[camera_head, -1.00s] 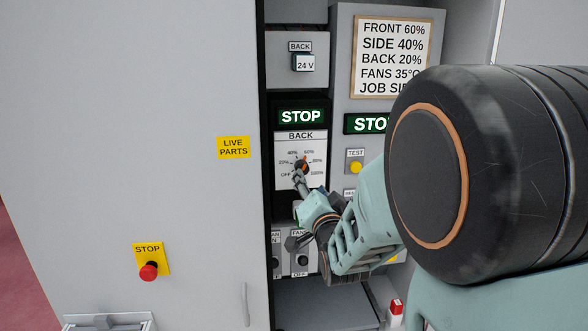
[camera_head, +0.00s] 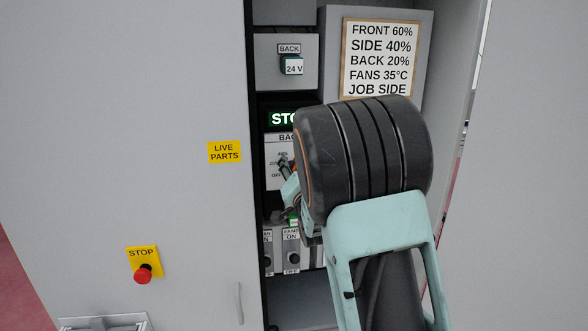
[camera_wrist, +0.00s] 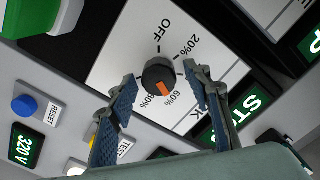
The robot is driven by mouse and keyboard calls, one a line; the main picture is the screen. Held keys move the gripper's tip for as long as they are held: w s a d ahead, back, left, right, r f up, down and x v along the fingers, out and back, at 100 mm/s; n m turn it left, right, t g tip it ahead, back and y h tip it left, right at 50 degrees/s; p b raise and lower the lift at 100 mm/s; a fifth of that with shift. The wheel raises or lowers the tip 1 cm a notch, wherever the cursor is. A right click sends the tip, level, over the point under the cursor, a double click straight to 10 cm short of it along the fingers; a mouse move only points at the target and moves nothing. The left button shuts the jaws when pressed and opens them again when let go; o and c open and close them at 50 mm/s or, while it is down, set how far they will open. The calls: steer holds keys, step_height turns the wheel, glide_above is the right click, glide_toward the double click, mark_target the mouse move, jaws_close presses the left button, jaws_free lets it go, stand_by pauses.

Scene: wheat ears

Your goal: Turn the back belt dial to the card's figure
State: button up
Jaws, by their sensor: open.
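The back belt dial (camera_wrist: 159,75) is a round black knob on a white scale plate (camera_wrist: 115,60). In the wrist view its orange mark points near 60%. The 20% label stands beside OFF, and 40% is hidden behind a finger. My gripper (camera_wrist: 163,82) is open, with one finger on each side of the dial; I cannot tell whether they touch it. In the head view my arm hides most of the dial. The card (camera_head: 381,88) reads BACK 20%, FRONT 60%, SIDE 40%, FANS 35°C.
A green STOP display (camera_head: 281,118) sits above the dial. Fan switches (camera_head: 292,258) are below. The wrist view shows a blue RESET button (camera_wrist: 25,106). The cabinet door (camera_head: 130,80) at left carries a red stop button (camera_head: 143,273).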

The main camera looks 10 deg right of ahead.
steer(key=shift+c, duration=0.4)
steer(key=c, duration=1)
steer(key=shift+c, duration=0.2)
steer(key=shift+f+b, duration=0.1)
steer(key=shift+b, duration=0.5)
